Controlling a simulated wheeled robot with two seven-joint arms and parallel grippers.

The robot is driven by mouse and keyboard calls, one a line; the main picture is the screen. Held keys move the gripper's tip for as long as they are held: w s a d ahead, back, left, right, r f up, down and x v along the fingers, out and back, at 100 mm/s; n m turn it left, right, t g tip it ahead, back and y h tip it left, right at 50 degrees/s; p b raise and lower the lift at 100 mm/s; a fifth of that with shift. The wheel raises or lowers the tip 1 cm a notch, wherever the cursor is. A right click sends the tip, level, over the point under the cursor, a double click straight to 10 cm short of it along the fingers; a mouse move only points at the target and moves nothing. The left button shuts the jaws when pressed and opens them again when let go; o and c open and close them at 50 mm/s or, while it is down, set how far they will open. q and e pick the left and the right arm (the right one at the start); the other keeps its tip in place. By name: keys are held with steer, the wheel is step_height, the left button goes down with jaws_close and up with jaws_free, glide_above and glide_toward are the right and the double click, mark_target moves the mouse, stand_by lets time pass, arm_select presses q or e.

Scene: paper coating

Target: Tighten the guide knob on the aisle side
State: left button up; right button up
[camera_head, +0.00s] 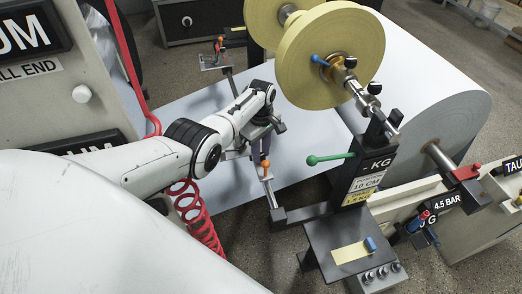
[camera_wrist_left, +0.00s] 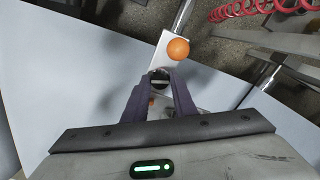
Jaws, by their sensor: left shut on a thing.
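The aisle-side guide is a small metal plate on a bar, with an orange ball (camera_head: 266,164) standing on it. In the left wrist view the orange ball (camera_wrist_left: 178,49) is just beyond my fingertips. My left gripper (camera_head: 260,150) reaches down beside it with dark purple fingers. In the left wrist view the fingers (camera_wrist_left: 160,84) close around a small dark round guide knob (camera_wrist_left: 159,74) with a metallic face. The fingers hide most of this knob, so its tightness cannot be told. My right gripper is not in view.
A similar guide with an orange-red knob (camera_head: 220,40) stands at the far side. A yellow roll (camera_head: 330,55) and a black stand with a green-ended lever (camera_head: 312,160) rise to the right. White paper (camera_head: 205,105) spans beneath my arm. A red hose (camera_head: 130,65) hangs at left.

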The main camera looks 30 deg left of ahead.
arm_select(q)
steer(key=m, duration=0.4)
steer(key=shift+m, duration=0.4)
stand_by(0.4)
steer(key=o, duration=0.8)
steer(key=shift+c, duration=0.2)
step_height(320, 180, up, 3)
steer(key=p, duration=0.2)
steer(key=shift+r+p, duration=0.15)
steer(key=shift+p, duration=0.15)
steer(key=shift+r+b, duration=0.2)
steer(key=shift+b, duration=0.15)
step_height(320, 180, up, 7)
steer(key=shift+f, duration=0.15)
